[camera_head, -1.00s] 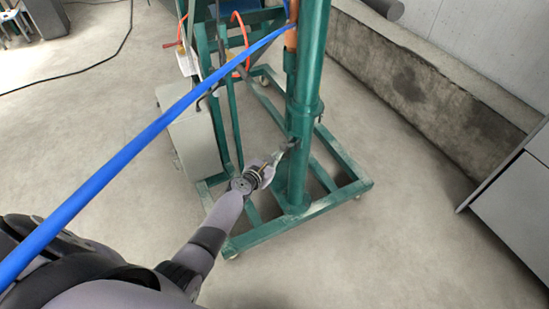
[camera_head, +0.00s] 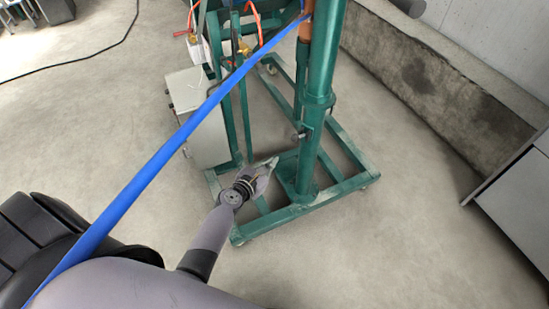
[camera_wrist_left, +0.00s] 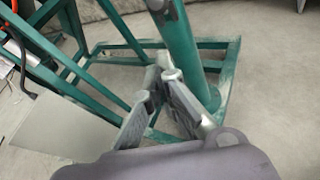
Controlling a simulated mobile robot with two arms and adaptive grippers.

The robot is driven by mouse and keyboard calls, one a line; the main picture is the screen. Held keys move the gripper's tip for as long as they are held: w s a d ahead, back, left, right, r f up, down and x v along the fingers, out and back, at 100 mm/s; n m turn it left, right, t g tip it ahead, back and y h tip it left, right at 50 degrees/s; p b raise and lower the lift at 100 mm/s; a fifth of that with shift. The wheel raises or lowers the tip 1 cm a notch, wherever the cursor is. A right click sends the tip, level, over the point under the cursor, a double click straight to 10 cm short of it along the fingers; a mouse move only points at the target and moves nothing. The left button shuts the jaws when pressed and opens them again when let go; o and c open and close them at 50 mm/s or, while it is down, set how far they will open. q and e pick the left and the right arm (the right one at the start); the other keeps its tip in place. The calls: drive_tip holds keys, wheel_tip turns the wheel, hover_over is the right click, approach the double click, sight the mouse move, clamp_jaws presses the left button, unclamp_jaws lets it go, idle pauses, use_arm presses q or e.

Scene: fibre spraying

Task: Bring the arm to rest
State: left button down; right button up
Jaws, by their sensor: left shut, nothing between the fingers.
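My left arm comes in from the lower left in the head view. Its gripper (camera_head: 268,168) is in front of the green machine's lower frame, left of the thick green post (camera_head: 316,90), and apart from the post. In the left wrist view the fingers of the left gripper (camera_wrist_left: 160,80) are shut with nothing between them, and the post (camera_wrist_left: 188,50) stands just beyond them. My right gripper is not in view.
The green base frame (camera_head: 345,187) stands on castors on a concrete floor (camera_head: 400,240). A grey box (camera_head: 197,115) is at its left. A low concrete wall (camera_head: 430,75) and grey cabinet (camera_head: 520,200) are at right.

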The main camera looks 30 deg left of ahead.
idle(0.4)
use_arm(q)
drive_tip(key=s+d+f+m+g, duration=0.3)
drive_tip(key=s+f+m, duration=0.55)
drive_tip(key=f, duration=0.25)
drive_tip(key=s+d+f+m+g, duration=0.2)
drive_tip(key=s+f+m+g, duration=0.2)
drive_tip(key=s+f+m, duration=0.55)
drive_tip(key=s+f+m+g, duration=0.2)
drive_tip(key=s+f+m, duration=0.2)
drive_tip(key=s, duration=0.5)
drive_tip(key=s+a+f+m+g, duration=0.1)
drive_tip(key=s+f+m, duration=0.4)
drive_tip(key=s, duration=0.5)
drive_tip(key=s+f+m+g+y, duration=0.1)
drive_tip(key=s+f+m+g, duration=0.2)
drive_tip(key=s+f+m, duration=0.2)
drive_tip(key=s+m, duration=0.3)
drive_tip(key=s, duration=0.2)
drive_tip(key=shift+s+a, duration=0.15)
drive_tip(key=shift+a, duration=0.2)
drive_tip(key=shift+f, duration=0.1)
